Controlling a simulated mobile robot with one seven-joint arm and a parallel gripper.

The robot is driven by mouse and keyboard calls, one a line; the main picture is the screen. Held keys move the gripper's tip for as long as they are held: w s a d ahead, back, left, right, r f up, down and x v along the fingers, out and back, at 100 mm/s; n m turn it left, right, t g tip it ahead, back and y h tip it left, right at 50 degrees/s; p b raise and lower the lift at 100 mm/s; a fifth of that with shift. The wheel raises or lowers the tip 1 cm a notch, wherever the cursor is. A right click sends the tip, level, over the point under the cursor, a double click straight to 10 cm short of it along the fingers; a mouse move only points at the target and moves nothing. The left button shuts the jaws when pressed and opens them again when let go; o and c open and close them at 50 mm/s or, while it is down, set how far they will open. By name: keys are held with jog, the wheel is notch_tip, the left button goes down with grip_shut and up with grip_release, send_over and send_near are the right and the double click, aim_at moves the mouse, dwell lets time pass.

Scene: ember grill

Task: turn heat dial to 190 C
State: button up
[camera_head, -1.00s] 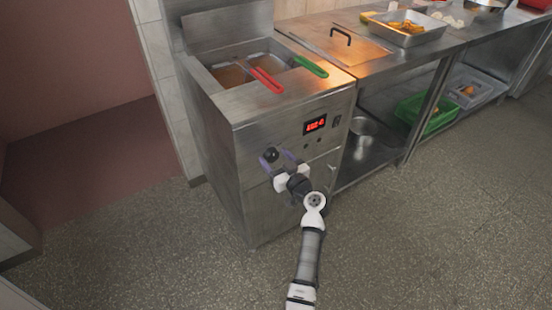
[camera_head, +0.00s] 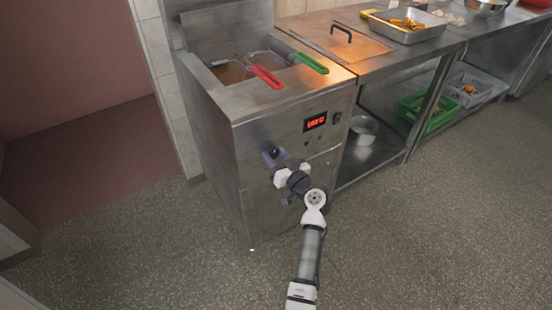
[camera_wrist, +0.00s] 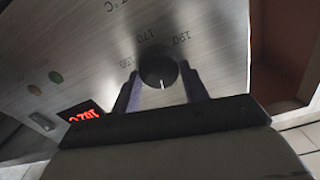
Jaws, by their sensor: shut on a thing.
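The heat dial (camera_head: 270,150) is a dark round knob on the fryer's steel front (camera_head: 262,128). The wrist view shows the dial (camera_wrist: 158,66) from close up, with a short white mark at its lower edge. My gripper (camera_wrist: 160,88) has one dark finger on each side of the dial and is shut on it. In the head view my gripper (camera_head: 279,157) partly hides the dial. Printed numbers, 150 and 170 among them, appear upside down around it. The red display (camera_head: 315,121) is lit; it also shows in the wrist view (camera_wrist: 80,116), its digits not clearly legible.
Two baskets with a red handle (camera_head: 266,77) and a green handle (camera_head: 310,63) sit in the fryer. A steel counter with a food tray (camera_head: 408,28) stands to the right. Open floor (camera_head: 420,235) lies in front.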

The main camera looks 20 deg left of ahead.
jog(key=m+b, duration=0.1)
jog(key=m, duration=0.4)
jog(key=shift+d+f+m, duration=0.1)
jog(key=shift+m, duration=0.2)
jog(key=m, duration=0.5)
jog(key=shift+w, duration=0.1)
jog(key=m+p, duration=0.2)
jog(key=m, duration=0.3)
jog(key=shift+f+m, duration=0.1)
jog(key=shift+m, duration=0.3)
jog(key=m+p, duration=0.4)
jog(key=m, duration=0.2)
jog(key=m+p, duration=0.3)
jog(key=m, duration=0.2)
jog(key=shift+f+m+p, duration=0.1)
jog(key=shift+m+p, duration=0.2)
jog(key=shift+m, duration=0.1)
jog(key=m+p, duration=0.4)
jog(key=m, duration=0.2)
jog(key=shift+s, duration=0.2)
jog(key=m, duration=0.3)
jog(key=m+p, duration=0.1)
jog(key=m, duration=0.1)
jog(key=shift+s+a+f+m, duration=0.1)
jog(key=shift+a+f+m, duration=0.1)
jog(key=shift+m, duration=0.2)
jog(key=m, duration=0.5)
jog(key=shift+r+m, duration=0.1)
jog(key=shift+m, duration=0.2)
